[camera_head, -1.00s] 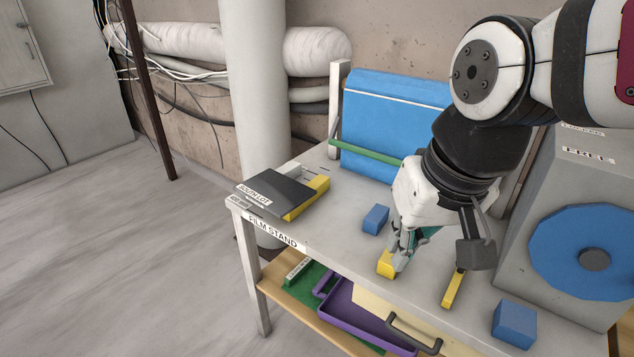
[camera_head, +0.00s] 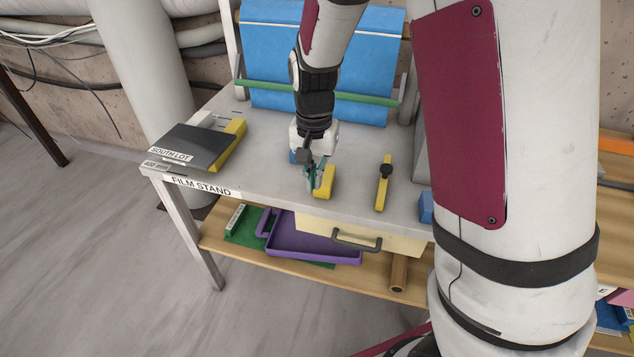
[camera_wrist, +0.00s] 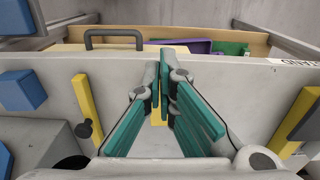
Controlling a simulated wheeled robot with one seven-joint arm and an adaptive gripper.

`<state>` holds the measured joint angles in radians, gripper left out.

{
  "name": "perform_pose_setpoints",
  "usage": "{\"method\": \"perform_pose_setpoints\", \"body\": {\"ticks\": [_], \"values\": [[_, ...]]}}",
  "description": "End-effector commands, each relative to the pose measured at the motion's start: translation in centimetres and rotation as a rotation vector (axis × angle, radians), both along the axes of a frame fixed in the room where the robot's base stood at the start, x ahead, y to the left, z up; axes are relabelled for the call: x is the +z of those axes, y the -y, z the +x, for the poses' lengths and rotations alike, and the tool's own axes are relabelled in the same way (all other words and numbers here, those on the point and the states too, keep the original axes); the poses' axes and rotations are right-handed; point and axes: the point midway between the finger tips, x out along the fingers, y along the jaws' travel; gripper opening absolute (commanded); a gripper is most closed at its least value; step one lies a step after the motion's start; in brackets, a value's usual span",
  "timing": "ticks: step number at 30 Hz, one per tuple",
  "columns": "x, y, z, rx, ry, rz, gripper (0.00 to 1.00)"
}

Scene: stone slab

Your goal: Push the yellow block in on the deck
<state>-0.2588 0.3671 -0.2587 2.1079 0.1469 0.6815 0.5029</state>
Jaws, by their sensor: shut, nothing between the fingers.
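A small yellow block (camera_head: 326,181) stands on the grey slab top (camera_head: 265,182) near its front edge. My gripper (camera_head: 312,188), with teal fingers, is low over the slab, right beside the block's left side in the head view. In the wrist view the fingers (camera_wrist: 163,92) are closed together, and the yellow block (camera_wrist: 158,117) shows behind them, mostly hidden. I cannot tell whether they touch it. A longer yellow bar with a black knob (camera_head: 383,184) lies to the right; it also shows in the wrist view (camera_wrist: 86,105).
A dark "SOUTH LOT" plate (camera_head: 186,146) with a yellow strip (camera_head: 231,144) lies at the left end. A green rail (camera_head: 290,91) and blue panel (camera_head: 270,45) stand behind.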

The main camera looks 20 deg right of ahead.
Motion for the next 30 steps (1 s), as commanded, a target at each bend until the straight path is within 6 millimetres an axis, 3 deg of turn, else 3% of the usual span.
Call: {"method": "perform_pose_setpoints", "body": {"ticks": [5, 18, 24, 30], "values": [[-1.7, 0.1, -0.1, -0.001, -0.005, -0.002, 0.00], [-10.1, 0.1, -0.2, -0.002, -0.006, 0.000, 0.00], [-10.0, 1.6, 2.2, -0.002, -0.001, -0.001, 0.00], [-9.9, 2.3, 3.2, -0.001, -0.001, -0.001, 0.00]]}}
